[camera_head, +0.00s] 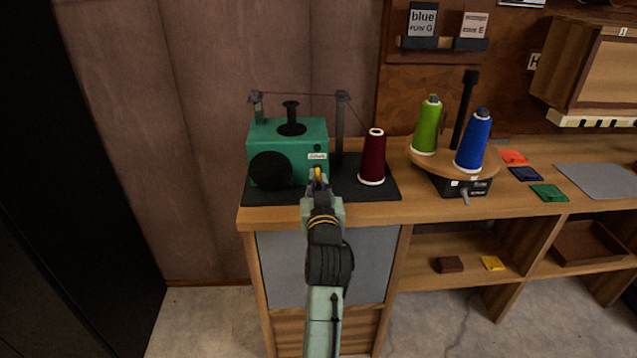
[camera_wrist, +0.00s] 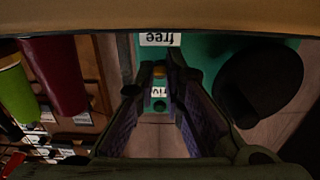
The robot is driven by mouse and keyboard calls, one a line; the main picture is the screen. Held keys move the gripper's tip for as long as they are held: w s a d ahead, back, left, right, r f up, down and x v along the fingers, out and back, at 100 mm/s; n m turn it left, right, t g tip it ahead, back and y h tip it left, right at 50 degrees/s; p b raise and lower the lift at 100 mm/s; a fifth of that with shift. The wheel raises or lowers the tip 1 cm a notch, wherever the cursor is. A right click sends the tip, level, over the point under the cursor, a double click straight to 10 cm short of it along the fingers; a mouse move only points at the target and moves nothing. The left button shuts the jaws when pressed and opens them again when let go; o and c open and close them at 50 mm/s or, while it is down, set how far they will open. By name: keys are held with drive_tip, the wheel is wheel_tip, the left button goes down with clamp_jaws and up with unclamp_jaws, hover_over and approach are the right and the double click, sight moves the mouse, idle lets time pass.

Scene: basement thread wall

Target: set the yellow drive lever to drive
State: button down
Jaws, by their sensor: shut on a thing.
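The green winding machine (camera_head: 312,133) stands on a black base at the left end of the wooden bench. The yellow drive lever (camera_head: 317,173) shows as a small yellow tip on its front. My gripper (camera_head: 318,184) reaches it from the front and is shut on it. In the wrist view, which is upside down, the lever (camera_wrist: 162,72) sits between my gripper's fingertips (camera_wrist: 160,76). The lever's lower part is hidden by my gripper in the head view.
A dark red thread cone (camera_head: 372,158) stands right of the machine, its thread running over a guide post (camera_head: 340,130). A round wooden turntable (camera_head: 440,165) carries a green cone (camera_head: 428,127) and a blue cone (camera_head: 472,142). A black wheel (camera_head: 270,170) is left of the lever.

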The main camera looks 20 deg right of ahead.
sight(318, 171)
drive_tip(key=shift+r, duration=0.15)
drive_tip(key=r+g+p, duration=0.1)
drive_tip(key=p, duration=0.4)
drive_tip(key=shift+r+g+p, duration=0.2)
drive_tip(key=shift+g+p, duration=0.1)
drive_tip(key=shift+p, duration=0.05)
drive_tip(key=r+g+y+p, duration=0.1)
drive_tip(key=g+p, duration=0.1)
drive_tip(key=p, duration=0.3)
drive_tip(key=shift+w+r+g+y+p, duration=0.15)
drive_tip(key=shift+g+y+p, duration=0.25)
drive_tip(key=shift+g, duration=0.4)
drive_tip(key=shift+w+d+r+g+y, duration=0.15)
drive_tip(key=shift+r+g+y, duration=0.15)
drive_tip(key=shift+g, duration=0.8)
drive_tip(key=shift+w+a+r+g+y, duration=0.1)
drive_tip(key=shift+r+g+y, duration=0.15)
drive_tip(key=shift+g, duration=0.85)
drive_tip(key=shift+d, duration=0.1)
drive_tip(key=c, duration=1.7)
unclamp_jaws()
